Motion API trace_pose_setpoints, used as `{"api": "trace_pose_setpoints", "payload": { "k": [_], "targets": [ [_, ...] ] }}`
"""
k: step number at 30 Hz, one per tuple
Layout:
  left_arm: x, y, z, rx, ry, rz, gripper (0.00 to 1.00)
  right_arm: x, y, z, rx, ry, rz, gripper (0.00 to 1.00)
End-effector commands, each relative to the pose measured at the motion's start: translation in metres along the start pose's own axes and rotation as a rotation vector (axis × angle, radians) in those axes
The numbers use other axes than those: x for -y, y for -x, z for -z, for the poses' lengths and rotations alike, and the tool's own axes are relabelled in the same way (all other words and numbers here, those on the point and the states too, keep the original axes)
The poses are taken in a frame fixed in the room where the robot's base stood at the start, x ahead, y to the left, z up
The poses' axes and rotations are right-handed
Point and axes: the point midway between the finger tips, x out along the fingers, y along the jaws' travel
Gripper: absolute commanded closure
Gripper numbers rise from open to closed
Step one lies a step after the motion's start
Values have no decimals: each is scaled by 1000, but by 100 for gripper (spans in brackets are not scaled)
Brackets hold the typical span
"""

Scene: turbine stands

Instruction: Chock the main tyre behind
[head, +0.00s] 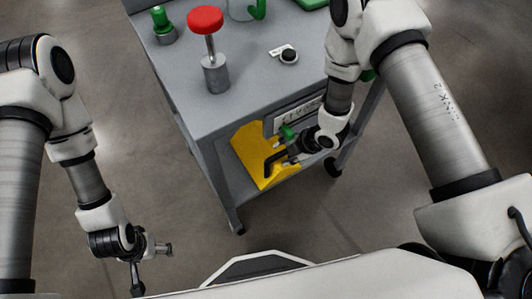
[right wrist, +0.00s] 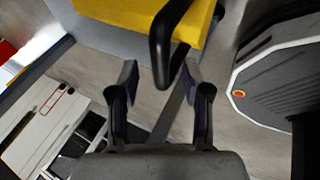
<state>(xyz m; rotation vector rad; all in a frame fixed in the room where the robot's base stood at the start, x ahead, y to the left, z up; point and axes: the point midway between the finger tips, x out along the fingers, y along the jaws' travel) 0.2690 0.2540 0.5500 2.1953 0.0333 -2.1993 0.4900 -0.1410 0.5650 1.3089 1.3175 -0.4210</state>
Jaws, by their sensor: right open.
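A yellow chock (head: 252,150) with a black bar handle (head: 275,160) sits at the lower level of the grey cart. My right gripper (head: 285,150) is at this handle. In the right wrist view the chock (right wrist: 140,12) is at the top, and its handle (right wrist: 160,45) reaches down between the fingers of my open right gripper (right wrist: 160,85). I see a gap on each side, so the handle is not clamped. My left gripper (head: 155,262) hangs at the lower left, away from the cart; its jaw opening is unclear. No tyre is in view.
The grey cart (head: 190,105) carries a red-topped post (head: 206,20), a green-topped fitting (head: 162,25) and a small dark round part (head: 288,56). A cart leg and a caster (head: 333,167) stand near my right arm. The floor left of the cart is clear.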

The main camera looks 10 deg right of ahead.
Motion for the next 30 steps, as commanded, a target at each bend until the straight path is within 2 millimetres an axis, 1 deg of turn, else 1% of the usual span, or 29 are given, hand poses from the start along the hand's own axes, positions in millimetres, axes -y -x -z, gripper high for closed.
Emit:
{"api": "trace_pose_setpoints", "payload": {
  "k": [1, 6, 26, 29, 30],
  "targets": [
    [0, -8, 0, 1, 0, 0, 18, 2, -10, -1, 0, 1, 0, 52],
    [0, -11, 0, 0, 0, 0, 18, 1, -18, 0, 0, -1, 0, 52],
    [0, -9, 0, -1, 0, 0, 18, 0, -18, 0, 0, -2, 0, 52],
    [0, -10, 0, -1, 0, 0, 18, 0, -18, 0, 0, -2, 0, 84],
    [0, -10, 0, -1, 0, 0, 18, 0, -18, 0, 0, -2, 0, 98]
  ]
}}
